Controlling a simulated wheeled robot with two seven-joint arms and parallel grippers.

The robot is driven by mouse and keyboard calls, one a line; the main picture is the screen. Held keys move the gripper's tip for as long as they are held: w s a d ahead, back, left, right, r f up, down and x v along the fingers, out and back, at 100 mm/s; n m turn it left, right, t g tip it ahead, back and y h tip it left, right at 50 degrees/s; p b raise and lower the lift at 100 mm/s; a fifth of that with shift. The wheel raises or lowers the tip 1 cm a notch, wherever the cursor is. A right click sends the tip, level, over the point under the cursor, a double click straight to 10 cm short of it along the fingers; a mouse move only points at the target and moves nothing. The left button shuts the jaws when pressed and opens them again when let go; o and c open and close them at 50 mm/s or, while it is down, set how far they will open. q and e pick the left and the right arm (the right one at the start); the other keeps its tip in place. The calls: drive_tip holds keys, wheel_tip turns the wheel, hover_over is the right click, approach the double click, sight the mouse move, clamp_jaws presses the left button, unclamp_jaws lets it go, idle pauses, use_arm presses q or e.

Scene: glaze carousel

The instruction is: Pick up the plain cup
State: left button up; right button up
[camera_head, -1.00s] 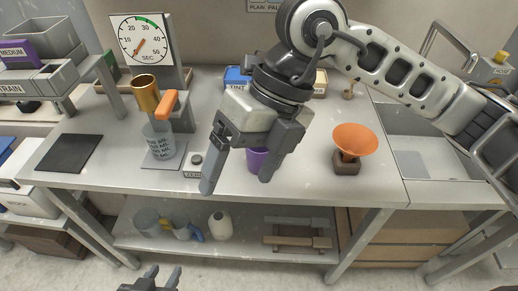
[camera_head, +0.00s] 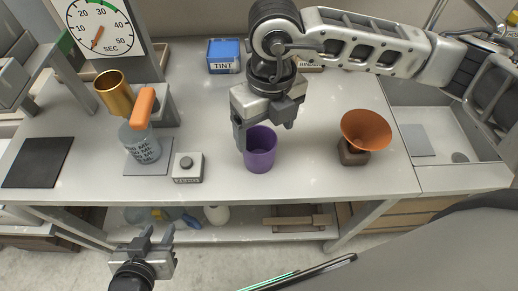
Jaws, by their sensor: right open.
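A plain purple cup (camera_head: 261,152) stands upright on the workbench, right of the small timer box. My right gripper (camera_head: 266,132) points down above the cup with its fingers apart, and nothing is held. Its left finger overlaps the cup's left rim in the picture; I cannot tell whether they touch. My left gripper (camera_head: 158,236) is low in front of the bench, its fingers apart and empty.
A blue tint box (camera_head: 223,56) stands at the back. The grey button box (camera_head: 187,168) and a beaker (camera_head: 141,144) are left of the cup. A sink (camera_head: 455,130) is far right.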

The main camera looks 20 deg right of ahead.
sight(261, 146)
drive_tip(key=shift+a+f, duration=0.1)
drive_tip(key=shift+f, duration=0.45)
drive_tip(key=f, duration=0.2)
drive_tip(key=f+p, duration=0.1)
drive_tip(key=shift+a+f, duration=0.25)
drive_tip(key=shift+f, duration=0.5)
drive_tip(key=c, duration=1.1)
drive_tip(key=shift+o, duration=0.2)
